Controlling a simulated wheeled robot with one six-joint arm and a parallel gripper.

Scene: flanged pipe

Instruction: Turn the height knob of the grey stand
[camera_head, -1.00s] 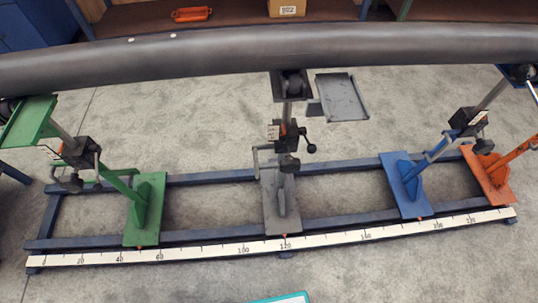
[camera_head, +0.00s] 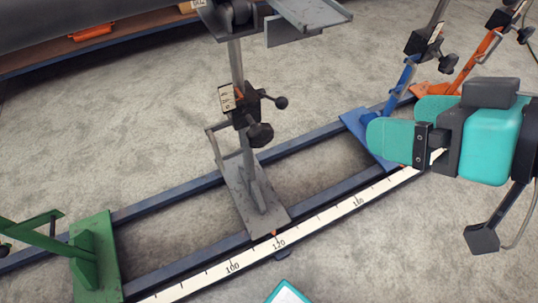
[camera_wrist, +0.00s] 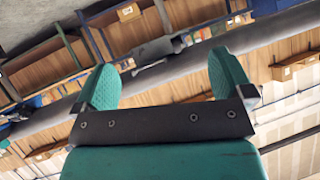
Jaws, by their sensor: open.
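The grey stand (camera_head: 240,170) rises from its flat base plate on the blue floor rails, left of centre in the head view. A dark round knob (camera_head: 260,135) sticks out at its right, below a thin lever with a ball end (camera_head: 281,102). My gripper (camera_head: 408,122) is at the right of the head view, well apart from the stand, with teal fingers pointing left. In the wrist view my gripper (camera_wrist: 165,78) is open and empty between its fingers. The knob does not clearly show there.
The blue stand (camera_head: 375,135) and the orange stand (camera_head: 470,65) are beyond my gripper. The green stand (camera_head: 95,255) is at lower left. A dark pipe (camera_head: 100,30) crosses above. A white scale (camera_head: 320,225) runs along the front rail. Grey floor lies between.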

